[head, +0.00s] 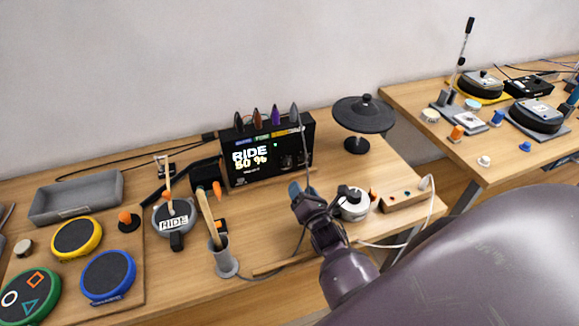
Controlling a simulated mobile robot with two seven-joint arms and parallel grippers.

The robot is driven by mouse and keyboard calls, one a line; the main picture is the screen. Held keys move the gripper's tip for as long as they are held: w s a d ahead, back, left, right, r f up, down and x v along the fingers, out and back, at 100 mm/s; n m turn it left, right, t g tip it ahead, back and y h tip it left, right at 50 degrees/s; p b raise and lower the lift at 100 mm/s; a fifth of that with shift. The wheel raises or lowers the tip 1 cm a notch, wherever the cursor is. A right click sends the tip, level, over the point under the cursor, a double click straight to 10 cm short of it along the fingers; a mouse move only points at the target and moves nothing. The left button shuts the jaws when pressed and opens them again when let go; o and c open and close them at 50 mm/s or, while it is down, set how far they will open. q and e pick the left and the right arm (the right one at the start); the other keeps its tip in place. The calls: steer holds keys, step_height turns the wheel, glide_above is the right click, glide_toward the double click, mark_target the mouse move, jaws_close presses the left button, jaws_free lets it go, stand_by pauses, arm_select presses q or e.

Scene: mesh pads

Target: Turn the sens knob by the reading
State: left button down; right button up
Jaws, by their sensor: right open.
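Small dark knobs (288,160) show right of the screen; I cannot tell which is the sens knob. My left gripper is not in view.
A holder with sticks (222,262) stands left of my right wrist. A silver round pot-like thing (354,207) and a power strip (405,195) lie right of it. A black cymbal (365,115) stands behind. Yellow (77,237) and blue (108,275) pads lie left.

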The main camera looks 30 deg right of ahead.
mark_target(289, 165)
steer(key=x, duration=1)
steer(key=shift+w, duration=0.35)
steer(key=shift+c, duration=0.4)
steer(key=c, duration=0.8)
steer(key=shift+c, duration=0.2)
steer(key=shift+m, duration=0.4)
steer(key=m, duration=0.5)
steer(key=shift+m, duration=0.3)
steer(key=m, duration=0.5)
steer(key=shift+m, duration=0.3)
